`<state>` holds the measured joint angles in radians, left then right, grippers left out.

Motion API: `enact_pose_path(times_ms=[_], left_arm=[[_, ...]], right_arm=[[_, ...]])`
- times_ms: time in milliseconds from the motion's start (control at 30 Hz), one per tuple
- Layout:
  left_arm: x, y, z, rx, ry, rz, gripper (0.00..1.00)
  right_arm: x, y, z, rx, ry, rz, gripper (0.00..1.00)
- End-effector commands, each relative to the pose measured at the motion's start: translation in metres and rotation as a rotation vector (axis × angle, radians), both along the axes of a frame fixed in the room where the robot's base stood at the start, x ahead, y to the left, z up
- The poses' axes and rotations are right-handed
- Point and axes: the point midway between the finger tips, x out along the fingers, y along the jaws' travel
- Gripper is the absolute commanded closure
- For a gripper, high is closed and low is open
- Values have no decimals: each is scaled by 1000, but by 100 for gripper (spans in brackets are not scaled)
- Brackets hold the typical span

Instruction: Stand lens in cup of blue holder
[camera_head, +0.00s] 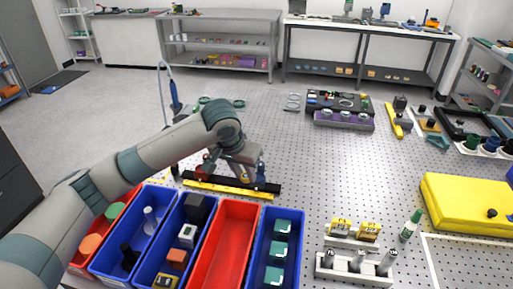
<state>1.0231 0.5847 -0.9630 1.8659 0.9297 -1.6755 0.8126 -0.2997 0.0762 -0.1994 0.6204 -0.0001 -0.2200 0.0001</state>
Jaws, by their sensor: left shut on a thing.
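My left gripper (244,172) reaches in from the left and points down over a black rail (215,181). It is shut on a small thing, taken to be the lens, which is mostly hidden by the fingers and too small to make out. The blue holder (261,172) stands on the rail just right of the fingers. A red holder (207,167) stands on the rail left of the gripper. I cannot tell whether the held thing touches the blue holder's cup. My right gripper is not in view.
A yellow strip (228,190) lies along the rail's front. Blue and red bins (233,208) with small parts stand in front. A white rack with cylinders (355,275) and a yellow case (465,200) are at right.

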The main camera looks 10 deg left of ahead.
Motion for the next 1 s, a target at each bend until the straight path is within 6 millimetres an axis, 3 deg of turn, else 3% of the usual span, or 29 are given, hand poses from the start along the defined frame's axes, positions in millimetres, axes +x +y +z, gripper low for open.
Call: enact_pose_path(times_ms=[33,200,400,600,1000], left_arm=[[13,-3,6,-1,2,-19,100],[50,-11,4,3,-8,-94,100],[79,-14,-1,14,-22,-157,100],[90,-15,-6,22,-29,-185,100],[91,-15,-7,23,-30,-187,100]], right_arm=[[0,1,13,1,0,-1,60],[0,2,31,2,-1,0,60],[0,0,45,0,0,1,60],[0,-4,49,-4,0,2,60],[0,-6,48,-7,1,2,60]])
